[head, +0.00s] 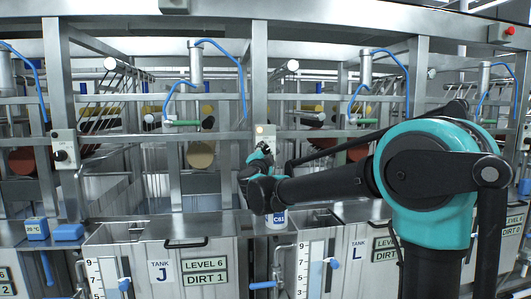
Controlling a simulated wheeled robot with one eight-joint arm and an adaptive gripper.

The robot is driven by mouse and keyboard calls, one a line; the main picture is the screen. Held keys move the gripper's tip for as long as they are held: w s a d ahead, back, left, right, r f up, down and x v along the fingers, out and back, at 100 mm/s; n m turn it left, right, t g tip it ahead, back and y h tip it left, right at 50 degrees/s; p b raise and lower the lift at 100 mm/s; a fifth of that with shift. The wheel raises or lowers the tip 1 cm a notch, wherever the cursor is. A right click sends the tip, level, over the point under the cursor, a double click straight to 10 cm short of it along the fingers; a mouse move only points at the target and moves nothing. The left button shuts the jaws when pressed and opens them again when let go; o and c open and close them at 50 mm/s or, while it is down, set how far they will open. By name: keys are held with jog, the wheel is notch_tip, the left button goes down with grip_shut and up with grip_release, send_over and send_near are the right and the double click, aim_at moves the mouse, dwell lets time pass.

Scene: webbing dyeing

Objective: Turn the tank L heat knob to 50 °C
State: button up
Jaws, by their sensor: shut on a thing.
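Tank L (345,262) is the grey vat right of centre, with a "TANK L" label (357,249). On the post at its upper left is a small pale control box (265,133) with a round light on top. My gripper (263,151) is at the lower part of this box, small and dark in the head view. It is shut on the heat knob, which it hides. The knob's pointer and any temperature marks cannot be read.
A similar box with a black knob (61,155) is on the left post. Tank J (135,262) stands left of centre. Blue blocks (67,232) sit at far left.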

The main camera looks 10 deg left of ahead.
jog(key=shift+m, duration=0.3)
jog(key=o, duration=1.2)
jog(key=shift+c, duration=0.2)
jog(key=v, duration=1.2)
